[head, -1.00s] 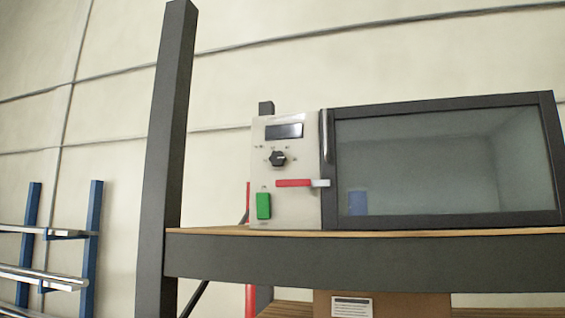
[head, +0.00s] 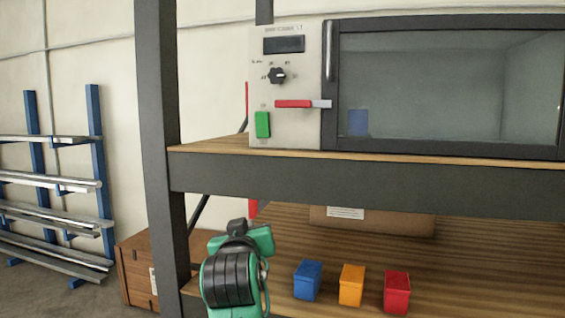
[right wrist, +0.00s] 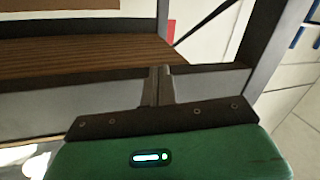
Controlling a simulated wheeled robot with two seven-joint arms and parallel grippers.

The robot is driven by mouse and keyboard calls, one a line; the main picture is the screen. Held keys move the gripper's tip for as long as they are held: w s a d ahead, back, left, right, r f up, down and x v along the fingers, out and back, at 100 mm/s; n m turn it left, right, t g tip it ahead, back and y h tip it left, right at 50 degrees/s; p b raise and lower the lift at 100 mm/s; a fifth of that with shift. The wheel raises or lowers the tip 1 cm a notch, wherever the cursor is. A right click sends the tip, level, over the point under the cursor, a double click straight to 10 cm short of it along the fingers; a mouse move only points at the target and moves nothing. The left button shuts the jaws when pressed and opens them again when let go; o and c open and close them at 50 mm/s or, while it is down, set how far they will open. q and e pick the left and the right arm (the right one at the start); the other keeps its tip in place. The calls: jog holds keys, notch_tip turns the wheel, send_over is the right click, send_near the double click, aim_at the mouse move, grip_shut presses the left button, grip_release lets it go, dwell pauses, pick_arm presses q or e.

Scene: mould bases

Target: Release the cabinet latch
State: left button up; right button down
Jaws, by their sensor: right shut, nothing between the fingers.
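The cabinet (head: 286,130) stands on the upper wooden shelf in the head view, with a pale control panel and a dark-framed glass door (head: 430,85) on the right. The latch is a red bar (head: 293,104) with a grey end, lying level across the panel's edge by the door frame. The door looks shut. My right gripper (right wrist: 160,72) is shut and empty in the right wrist view, with its fingers pressed together. In the head view my green right wrist is low at the shelf's front, well below the latch and apart from it. My left gripper is not in view.
The panel also has a black knob (head: 277,76) and a green switch (head: 263,125). A vertical handle (head: 330,50) is on the door's left. A dark post (head: 160,150) rises left of the cabinet.

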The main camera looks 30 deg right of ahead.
jog(key=s+r+m+h, duration=0.3)
jog(key=r, duration=1.3)
jog(key=m+h, duration=0.3)
jog(key=h, duration=0.1)
send_near(304, 104)
jog(key=w+a+r, duration=0.1)
jog(key=a+r, duration=0.3)
jog(key=r, duration=0.2)
jog(key=shift+w+a+g, duration=0.1)
jog(key=shift+w+g, duration=0.1)
jog(key=shift+g, duration=0.1)
jog(key=shift+w, duration=0.1)
jog(key=p+x, duration=0.6)
jog(key=x, duration=0.3)
jog(key=shift+w+r, duration=0.1)
jog(key=shift+r, duration=0.15)
jog(key=shift+w+d+f+p, duration=0.3)
jog(key=shift+d+f+p, duration=0.1)
jog(key=shift+f+p, duration=0.35)
notch_tip(304, 104, down, 3)
jog(key=shift+s+r+p, duration=0.1)
jog(key=shift+p, duration=0.5)
